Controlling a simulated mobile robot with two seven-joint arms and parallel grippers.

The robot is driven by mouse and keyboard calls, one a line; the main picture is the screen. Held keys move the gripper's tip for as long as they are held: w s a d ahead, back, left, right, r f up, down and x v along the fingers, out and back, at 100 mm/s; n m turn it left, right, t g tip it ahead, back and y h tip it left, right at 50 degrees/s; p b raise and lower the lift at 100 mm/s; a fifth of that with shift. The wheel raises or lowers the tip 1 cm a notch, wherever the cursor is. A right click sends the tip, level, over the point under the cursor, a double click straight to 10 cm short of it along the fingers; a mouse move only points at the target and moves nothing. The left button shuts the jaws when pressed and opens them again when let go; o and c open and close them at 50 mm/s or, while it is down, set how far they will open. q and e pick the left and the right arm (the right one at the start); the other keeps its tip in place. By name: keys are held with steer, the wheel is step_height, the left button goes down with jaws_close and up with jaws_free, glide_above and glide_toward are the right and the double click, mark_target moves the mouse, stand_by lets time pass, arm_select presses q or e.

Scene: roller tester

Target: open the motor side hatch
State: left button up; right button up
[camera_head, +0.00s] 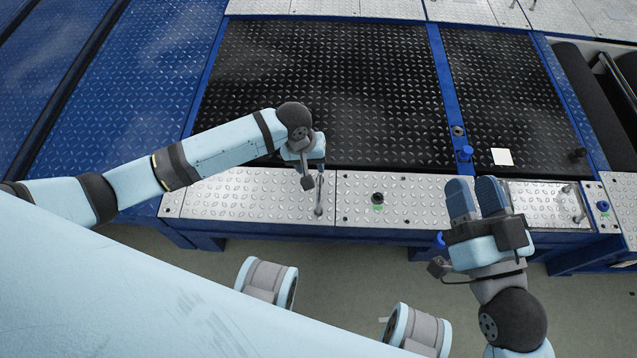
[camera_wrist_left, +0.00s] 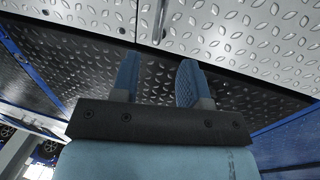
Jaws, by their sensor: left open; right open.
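The silver tread-plate strip along the front of the tester carries an upright bar handle (camera_head: 319,194) on its left section (camera_head: 250,198). My left gripper (camera_head: 308,172) hangs just above and beside this handle, and its fingers are partly hidden in the head view. In the left wrist view the open blue fingers (camera_wrist_left: 158,75) point at the plates, with a thin metal handle (camera_wrist_left: 160,22) beyond them, not between them. My right gripper (camera_head: 475,190) is open and empty over the strip, left of a smaller silver panel with a handle (camera_head: 580,205). I cannot tell which panel is the motor side hatch.
Large black tread plates (camera_head: 330,80) lie behind the strip, framed by blue beams. A black knob (camera_head: 377,198) with a green mark sits between the grippers. A blue knob (camera_head: 464,153) and a white square (camera_head: 502,157) lie behind my right gripper. Dark rollers (camera_head: 595,100) are far right.

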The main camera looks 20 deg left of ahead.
mark_target(319, 184)
arm_select(q)
steer(key=f+b, duration=0.1)
steer(key=f, duration=0.2)
steer(key=d+f+b, duration=0.1)
steer(key=f, duration=0.2)
steer(key=f+b, duration=0.1)
steer(key=f, duration=0.2)
steer(key=shift+w+d+b, duration=0.3)
steer(key=shift+d, duration=0.1)
arm_select(e)
step_height(319, 184, down, 6)
steer(key=g, duration=0.2)
steer(key=shift+w+a+f+n+g, duration=0.15)
steer(key=shift+a+f+n+g, duration=0.15)
steer(key=shift+n, duration=0.1)
arm_select(q)
jaws_close()
